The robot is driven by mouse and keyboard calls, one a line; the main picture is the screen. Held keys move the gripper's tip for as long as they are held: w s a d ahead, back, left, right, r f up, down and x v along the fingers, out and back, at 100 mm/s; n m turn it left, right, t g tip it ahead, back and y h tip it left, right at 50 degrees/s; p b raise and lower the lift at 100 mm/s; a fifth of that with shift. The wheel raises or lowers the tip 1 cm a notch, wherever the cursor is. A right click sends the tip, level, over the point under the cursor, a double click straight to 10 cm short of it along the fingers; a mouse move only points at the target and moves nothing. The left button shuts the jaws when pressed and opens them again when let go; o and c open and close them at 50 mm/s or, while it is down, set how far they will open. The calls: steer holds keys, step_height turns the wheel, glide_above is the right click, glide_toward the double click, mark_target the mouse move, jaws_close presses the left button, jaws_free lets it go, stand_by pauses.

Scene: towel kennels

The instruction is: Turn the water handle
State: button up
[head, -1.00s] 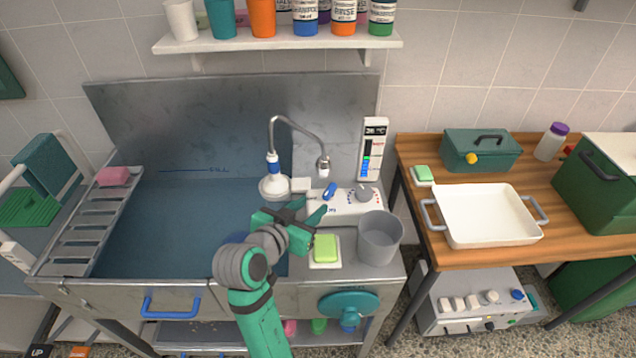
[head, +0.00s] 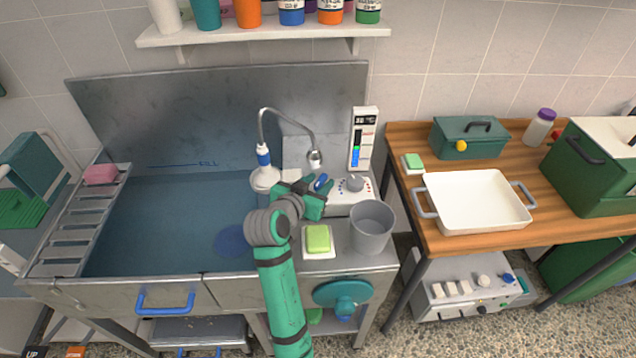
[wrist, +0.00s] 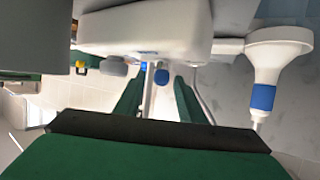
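The blue water handle (head: 321,182) stands on the white control box (head: 347,197) at the back right of the tub, beside a round grey knob (head: 354,183). My gripper (head: 318,190) is right at the handle, partly covering the box's left end. In the wrist view the two green fingers (wrist: 157,88) are apart, with the blue handle (wrist: 161,77) showing between their tips. I cannot tell whether either finger touches it. The grey knob (wrist: 114,67) shows to the left of the handle there. The white box (wrist: 150,30) fills the top.
A curved metal faucet (head: 285,112) and white sprayer (head: 265,178) stand just left of my gripper. A grey cup (head: 371,228) and a green soap (head: 318,238) sit in front of the box. An upright display panel (head: 363,140) stands behind. The tub (head: 170,215) lies open to the left.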

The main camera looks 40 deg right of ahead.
steer(key=shift+c, duration=0.6)
jaws_close()
steer(key=shift+w+a+m, duration=0.1)
steer(key=shift+m, duration=0.2)
steer(key=m+g, duration=0.1)
steer(key=m+g+h, duration=0.1)
steer(key=g, duration=0.1)
steer(key=shift+w+a+r, duration=0.1)
steer(key=shift+w, duration=0.1)
steer(key=shift+w+m+g+h, duration=0.15)
steer(key=shift+m+g+h, duration=0.15)
steer(key=shift+m+g, duration=1.35)
steer(key=shift+g, duration=0.25)
steer(key=shift+o, duration=0.6)
jaws_free()
